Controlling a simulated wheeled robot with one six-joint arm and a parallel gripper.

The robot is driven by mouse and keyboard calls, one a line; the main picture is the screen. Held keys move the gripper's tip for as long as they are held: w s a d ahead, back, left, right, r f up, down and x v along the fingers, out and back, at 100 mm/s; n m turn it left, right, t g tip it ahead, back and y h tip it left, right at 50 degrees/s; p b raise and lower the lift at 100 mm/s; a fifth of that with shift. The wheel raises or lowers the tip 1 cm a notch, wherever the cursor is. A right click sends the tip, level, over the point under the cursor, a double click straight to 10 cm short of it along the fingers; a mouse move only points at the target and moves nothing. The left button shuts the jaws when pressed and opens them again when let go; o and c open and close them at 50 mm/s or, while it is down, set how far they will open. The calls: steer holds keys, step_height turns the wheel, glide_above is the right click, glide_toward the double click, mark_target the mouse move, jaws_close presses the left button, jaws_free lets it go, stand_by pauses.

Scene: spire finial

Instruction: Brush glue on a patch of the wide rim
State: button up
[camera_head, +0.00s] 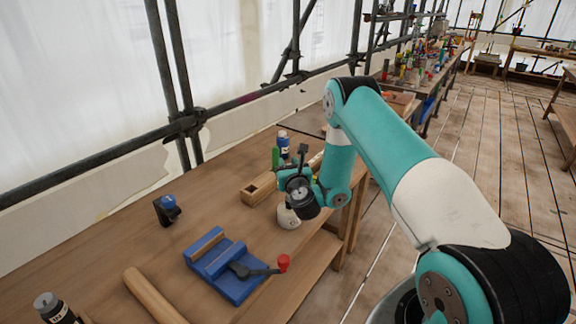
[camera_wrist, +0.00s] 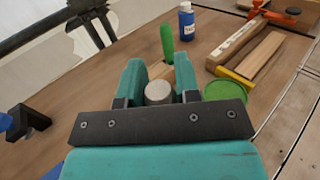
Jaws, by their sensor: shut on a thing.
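My gripper (camera_wrist: 158,95) is shut on a small round thing with a pale grey end (camera_wrist: 158,92), which sits between its two teal fingers. I cannot tell from this end whether it is a brush. In the head view my gripper (camera_head: 297,188) is low over the bench's right part. A cream-white jar (camera_head: 288,216) stands right under it, its top hidden by my gripper. A flat green disc (camera_wrist: 226,93) lies just right of the fingers in the wrist view. No wide rim can be made out clearly, and no glue patch shows.
A slotted wooden block (camera_head: 257,189) lies just behind my gripper, with a green handle (camera_wrist: 166,42) and a blue bottle (camera_wrist: 186,20) beyond. A blue vise (camera_head: 226,268) with a red knob, a wooden rod (camera_head: 152,296) and a dark holder (camera_head: 167,210) occupy the bench's left.

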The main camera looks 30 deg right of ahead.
steer(key=shift+f+b, duration=0.6)
steer(key=shift+b, duration=0.15)
stand_by(1.8)
steer(key=shift+r, duration=0.1)
step_height(320, 180, up, 7)
steer(key=p, duration=0.6)
stand_by(0.5)
